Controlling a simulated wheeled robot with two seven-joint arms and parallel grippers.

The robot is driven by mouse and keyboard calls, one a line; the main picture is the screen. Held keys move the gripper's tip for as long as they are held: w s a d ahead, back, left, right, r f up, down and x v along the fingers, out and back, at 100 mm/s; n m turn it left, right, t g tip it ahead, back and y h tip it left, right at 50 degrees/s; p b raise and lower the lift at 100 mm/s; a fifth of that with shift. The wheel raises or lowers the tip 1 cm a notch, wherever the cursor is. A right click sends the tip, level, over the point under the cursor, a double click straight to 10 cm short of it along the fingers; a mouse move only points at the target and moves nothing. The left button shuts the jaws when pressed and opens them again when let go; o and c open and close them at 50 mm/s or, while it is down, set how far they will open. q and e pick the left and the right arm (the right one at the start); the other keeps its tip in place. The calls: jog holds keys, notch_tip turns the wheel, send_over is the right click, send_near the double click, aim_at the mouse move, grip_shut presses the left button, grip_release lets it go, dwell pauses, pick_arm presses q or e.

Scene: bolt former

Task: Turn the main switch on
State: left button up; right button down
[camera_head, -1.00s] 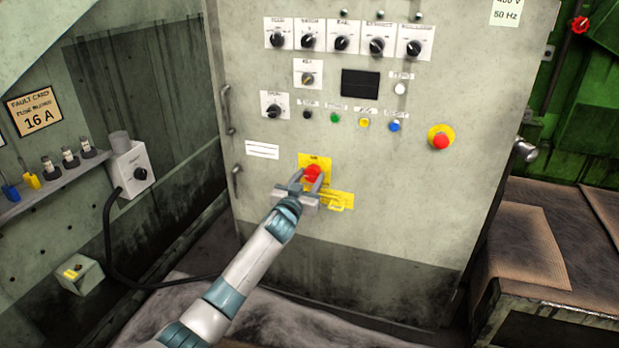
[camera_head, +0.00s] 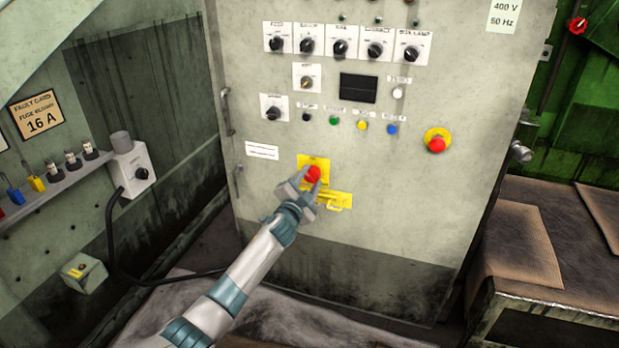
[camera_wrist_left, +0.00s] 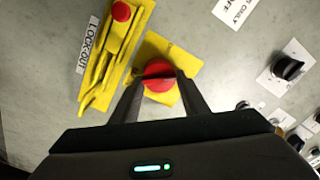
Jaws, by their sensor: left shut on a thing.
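The main switch is a red rotary knob (camera_head: 313,174) on a yellow plate (camera_head: 322,162), low on the front of the grey cabinet. In the left wrist view the red knob (camera_wrist_left: 158,75) has a dark grip bar across it and sits between my fingers. My left gripper (camera_head: 308,180) is shut on the knob, one finger on each side; it also shows in the left wrist view (camera_wrist_left: 160,82). The gripper is rolled at a slant to the cabinet's edges. My right gripper is in neither view.
A yellow lockout piece (camera_head: 336,200) hangs just right of and below the switch, with a red part (camera_wrist_left: 121,11). Above are selector knobs, small buttons, a dark display (camera_head: 358,88) and a red emergency stop (camera_head: 437,144). A grey box (camera_head: 130,168) with a cable stands left.

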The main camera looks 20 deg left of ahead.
pick_arm(q)
jog(key=m, duration=0.3)
jog(key=shift+d+m, duration=0.1)
jog(key=shift+m, duration=0.3)
jog(key=m, duration=0.2)
jog(key=shift+f+m+p, duration=0.15)
jog(key=shift+m+p, duration=0.25)
jog(key=shift+m, duration=0.5)
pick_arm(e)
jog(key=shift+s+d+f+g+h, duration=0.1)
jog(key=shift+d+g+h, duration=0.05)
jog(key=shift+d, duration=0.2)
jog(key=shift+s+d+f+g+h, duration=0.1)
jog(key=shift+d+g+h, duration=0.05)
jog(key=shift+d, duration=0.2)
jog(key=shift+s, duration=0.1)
pick_arm(q)
jog(key=o, duration=1)
jog(key=shift+o, duration=0.2)
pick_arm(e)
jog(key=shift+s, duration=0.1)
pick_arm(q)
jog(key=shift+s, duration=0.1)
